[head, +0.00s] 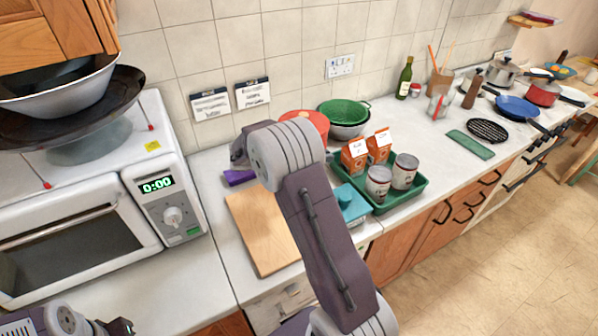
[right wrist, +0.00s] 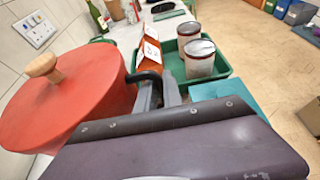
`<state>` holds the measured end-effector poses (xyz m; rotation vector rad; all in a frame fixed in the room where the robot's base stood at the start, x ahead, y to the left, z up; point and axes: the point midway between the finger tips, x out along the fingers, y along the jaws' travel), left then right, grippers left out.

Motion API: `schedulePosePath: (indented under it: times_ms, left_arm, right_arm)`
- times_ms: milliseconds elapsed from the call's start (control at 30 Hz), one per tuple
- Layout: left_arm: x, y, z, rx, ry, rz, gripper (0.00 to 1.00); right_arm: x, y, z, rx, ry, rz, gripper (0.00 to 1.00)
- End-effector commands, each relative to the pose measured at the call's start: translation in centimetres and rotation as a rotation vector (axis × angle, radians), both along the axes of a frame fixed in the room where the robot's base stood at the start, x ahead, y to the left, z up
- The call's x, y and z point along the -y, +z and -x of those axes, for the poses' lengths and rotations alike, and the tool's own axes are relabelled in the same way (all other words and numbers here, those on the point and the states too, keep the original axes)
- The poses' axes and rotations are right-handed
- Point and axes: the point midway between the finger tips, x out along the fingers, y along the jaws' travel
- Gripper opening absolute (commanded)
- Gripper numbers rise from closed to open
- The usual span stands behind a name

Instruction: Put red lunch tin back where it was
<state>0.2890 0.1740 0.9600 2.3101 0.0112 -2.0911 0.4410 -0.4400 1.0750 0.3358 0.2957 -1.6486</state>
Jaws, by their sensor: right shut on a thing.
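I cannot make out a red lunch tin for certain. A red, round, lidded vessel (head: 309,120) stands by the back wall, partly behind my right arm. In the right wrist view the vessel (right wrist: 70,95) is large at the left, with a wooden knob on its lid. My right gripper (right wrist: 160,88) is shut, with a dark curved handle (right wrist: 148,75) at its fingertips. Whatever hangs below the handle is hidden by the gripper body. In the head view my right arm hides that gripper's fingers. My left gripper (head: 121,326) is partly in view at the bottom left; its jaw opening is unclear.
A wooden board (head: 262,238) lies on the counter. A green tray (head: 416,190) holds cartons and tins, with a teal box (head: 352,204) beside it. A green colander (head: 343,112) stands behind. A microwave (head: 70,235) is at the left. Bare counter shows in front of it.

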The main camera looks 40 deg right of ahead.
Motion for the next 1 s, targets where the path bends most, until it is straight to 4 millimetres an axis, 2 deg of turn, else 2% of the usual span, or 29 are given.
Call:
schedulePosePath:
  times_ms: [167,433,667,900,1000]
  left_arm:
    - [0.0,-0.2,0.0,0.000,0.000,0.000,0.36]
    - [0.0,-0.3,0.0,0.000,0.000,0.000,0.36]
    - [0.0,-0.3,0.0,0.000,0.000,0.000,0.36]
    - [0.0,-0.4,0.0,0.000,0.000,0.000,0.36]
    - [0.0,-0.4,0.0,0.000,0.000,0.000,0.36]
  right_arm:
    - [0.4,-0.4,0.3,-0.001,-0.009,0.002,0.00]
    - [0.3,-5.7,0.3,-0.004,-0.008,0.001,0.00]
    - [0.3,-6.8,0.3,0.000,-0.009,0.001,0.00]
    - [0.3,-10.2,0.3,-0.004,-0.008,0.001,0.00]
    - [0.3,-10.2,0.3,0.000,-0.009,0.001,0.00]
